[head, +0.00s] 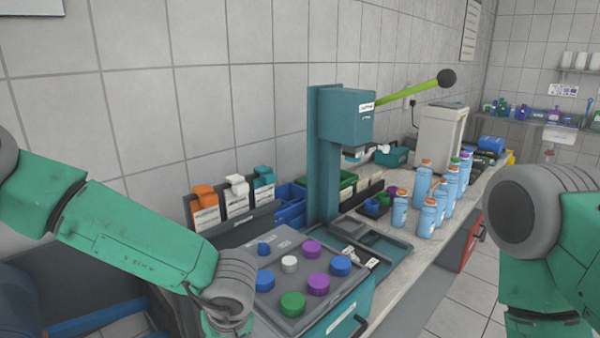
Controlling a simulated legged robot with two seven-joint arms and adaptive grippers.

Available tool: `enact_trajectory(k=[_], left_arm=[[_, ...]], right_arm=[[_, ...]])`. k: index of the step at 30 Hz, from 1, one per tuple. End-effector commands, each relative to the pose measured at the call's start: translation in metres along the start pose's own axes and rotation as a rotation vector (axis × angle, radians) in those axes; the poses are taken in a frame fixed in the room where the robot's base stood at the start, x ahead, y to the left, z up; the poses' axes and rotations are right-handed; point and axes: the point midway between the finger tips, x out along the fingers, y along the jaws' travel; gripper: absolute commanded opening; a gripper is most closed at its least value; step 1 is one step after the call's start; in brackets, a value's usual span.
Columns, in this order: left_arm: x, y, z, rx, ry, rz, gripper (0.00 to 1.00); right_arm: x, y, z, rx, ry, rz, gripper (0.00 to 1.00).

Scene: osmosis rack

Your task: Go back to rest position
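My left arm (120,230) comes in from the left and bends down at a grey joint beside the rack's left front. Its gripper is below the bottom edge, out of view. My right arm (545,250) is at the right edge, in front of the bench's right part, pointing down. Its gripper is also out of view. A grey rack (262,284) with several coloured round caps in blue, purple, white and green sits at the near end of the bench. Whether either gripper holds anything cannot be seen.
A teal press (345,135) with a green lever (410,92) stands behind the rack. Several blue bottles with orange caps (427,217) stand along the bench (408,256). Bins and labelled holders (237,196) line the wall. The tiled floor (465,305) right of the bench is free.

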Motion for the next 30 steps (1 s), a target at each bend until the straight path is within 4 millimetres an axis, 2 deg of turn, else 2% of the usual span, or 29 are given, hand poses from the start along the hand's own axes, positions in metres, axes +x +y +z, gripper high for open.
enact_trajectory(k=[1, 5, 8, 9, 11, 12, 15, 18, 22, 25, 30], left_arm=[[0.025, -0.008, 0.009, 0.032, 0.032, 0.001, 0.53], [0.087, -0.033, 0.029, 0.136, 0.123, 0.031, 0.53], [0.144, -0.064, 0.057, 0.261, 0.165, 0.075, 0.53], [0.166, -0.079, 0.071, 0.319, 0.165, 0.096, 0.53], [0.194, -0.105, 0.094, 0.403, 0.145, 0.126, 0.53], [0.210, -0.124, 0.110, 0.457, 0.120, 0.142, 0.53], [0.239, -0.174, 0.146, 0.574, 0.028, 0.164, 0.53], [0.253, -0.220, 0.175, 0.655, -0.075, 0.163, 0.53], [0.257, -0.260, 0.196, 0.710, -0.173, 0.149, 0.53], [0.256, -0.275, 0.203, 0.727, -0.212, 0.141, 0.53], [0.255, -0.276, 0.204, 0.729, -0.217, 0.141, 0.53]], right_arm=[[0.013, 0.000, 0.001, 0.000, -0.001, 0.000, 0.40], [0.037, 0.000, 0.003, 0.000, -0.002, 0.000, 0.40], [0.064, -0.001, 0.004, 0.000, -0.001, 0.000, 0.40], [0.075, -0.001, 0.005, 0.000, -0.001, 0.000, 0.40], [0.090, -0.001, 0.006, 0.000, -0.002, 0.000, 0.40], [0.100, -0.001, 0.006, 0.000, -0.002, 0.000, 0.40], [0.123, -0.001, 0.007, 0.000, -0.002, 0.000, 0.40], [0.139, -0.001, 0.008, 0.000, -0.002, 0.000, 0.40], [0.150, -0.001, 0.009, 0.000, -0.001, 0.000, 0.40], [0.152, -0.001, 0.009, 0.000, -0.001, 0.000, 0.40], [0.152, -0.001, 0.009, 0.000, -0.001, 0.000, 0.40]])
